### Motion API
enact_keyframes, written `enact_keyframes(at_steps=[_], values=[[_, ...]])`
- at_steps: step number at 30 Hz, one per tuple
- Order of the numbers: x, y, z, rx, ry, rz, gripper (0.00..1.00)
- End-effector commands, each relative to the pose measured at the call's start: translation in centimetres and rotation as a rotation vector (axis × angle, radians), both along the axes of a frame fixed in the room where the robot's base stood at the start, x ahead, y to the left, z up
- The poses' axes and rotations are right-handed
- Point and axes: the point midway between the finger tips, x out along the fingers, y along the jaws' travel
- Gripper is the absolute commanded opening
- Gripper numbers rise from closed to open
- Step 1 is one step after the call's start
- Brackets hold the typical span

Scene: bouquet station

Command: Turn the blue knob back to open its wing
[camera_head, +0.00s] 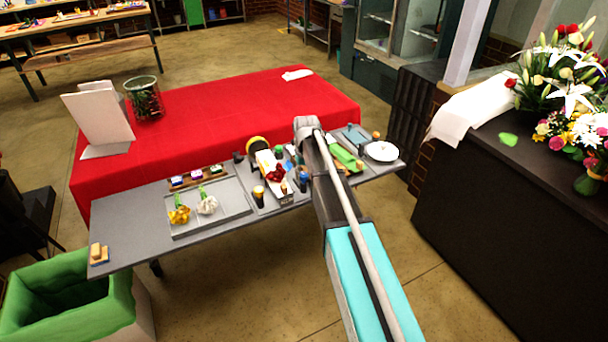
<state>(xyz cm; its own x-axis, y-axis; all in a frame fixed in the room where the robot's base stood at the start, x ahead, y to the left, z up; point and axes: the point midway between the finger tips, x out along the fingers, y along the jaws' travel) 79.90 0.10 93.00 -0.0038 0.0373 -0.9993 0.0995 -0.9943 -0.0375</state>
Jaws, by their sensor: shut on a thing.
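My arm reaches from the lower right over the grey work table (130,232), its wrist bent downward above the table's middle. My gripper (297,155) shows only as a small dark part under the wrist, largely covered by my own arm. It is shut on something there. A second small blue item (303,180) stands nearer, left of my forearm.
A grey tray (233,208) holds yellow and white flowers. Dark cups (258,193), a box with red flowers (276,172), a green item (343,157) and a white plate (382,151) crowd around the arm. A red-covered table (220,110) lies behind. The table's left end is mostly clear.

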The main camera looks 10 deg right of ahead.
Motion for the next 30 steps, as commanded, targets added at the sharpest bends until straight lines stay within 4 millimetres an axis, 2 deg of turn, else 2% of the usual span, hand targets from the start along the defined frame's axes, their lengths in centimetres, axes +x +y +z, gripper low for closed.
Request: enact_keyframes(at_steps=[10,11,16,30], values=[[0.12,0.01,0.01,0.000,-0.002,-0.006,0.00],[0.12,0.01,0.01,0.000,-0.002,-0.006,0.47],[0.08,0.01,0.01,0.000,-0.001,-0.005,0.78],[0.03,-0.01,0.00,0.000,0.000,0.001,0.79]])
